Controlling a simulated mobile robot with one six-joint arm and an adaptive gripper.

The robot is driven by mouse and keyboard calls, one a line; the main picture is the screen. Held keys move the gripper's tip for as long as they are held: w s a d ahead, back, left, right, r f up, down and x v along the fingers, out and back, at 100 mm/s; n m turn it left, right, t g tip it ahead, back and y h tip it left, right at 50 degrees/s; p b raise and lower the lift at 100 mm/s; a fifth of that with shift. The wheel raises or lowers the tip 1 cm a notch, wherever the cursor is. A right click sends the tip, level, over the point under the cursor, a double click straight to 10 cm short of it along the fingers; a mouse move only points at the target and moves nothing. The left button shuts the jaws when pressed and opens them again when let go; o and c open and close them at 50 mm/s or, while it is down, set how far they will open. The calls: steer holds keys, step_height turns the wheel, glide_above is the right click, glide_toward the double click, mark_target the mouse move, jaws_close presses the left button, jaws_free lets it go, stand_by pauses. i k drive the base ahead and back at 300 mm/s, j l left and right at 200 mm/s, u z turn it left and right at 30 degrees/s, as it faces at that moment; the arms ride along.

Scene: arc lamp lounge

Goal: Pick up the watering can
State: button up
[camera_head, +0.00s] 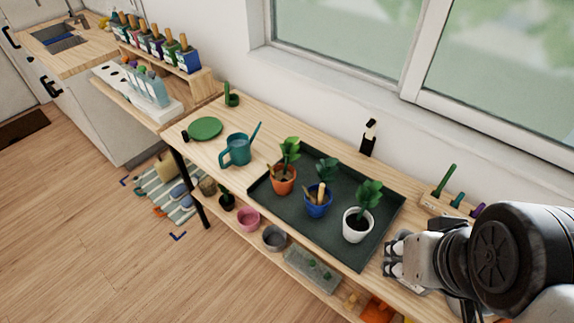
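The teal watering can (237,151) stands upright on the wooden bench (215,165), left of the dark tray. Its handle is on the left and its thin spout points up to the right. My gripper (392,257) is at the lower right, by the tray's right end, well away from the can. Its fingers point left and are partly seen against the arm; I cannot make out how far apart they are. Nothing in it can be made out.
The dark tray (338,237) holds an orange pot (284,180), a blue pot (318,205) and a white pot (357,227) with plants, between my gripper and the can. A green plate (205,128) lies left of the can. A dark bottle (368,138) stands by the wall.

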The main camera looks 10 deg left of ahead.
mark_target(239, 144)
steer(key=i+j+z, duration=0.1)
steer(key=j, duration=0.6)
steer(key=i+j+z, duration=0.1)
steer(key=j, duration=0.65)
steer(key=i+j+z, duration=0.1)
steer(key=j, duration=0.65)
steer(key=i+j+z, duration=0.1)
steer(key=j, duration=0.65)
steer(key=i, duration=0.05)
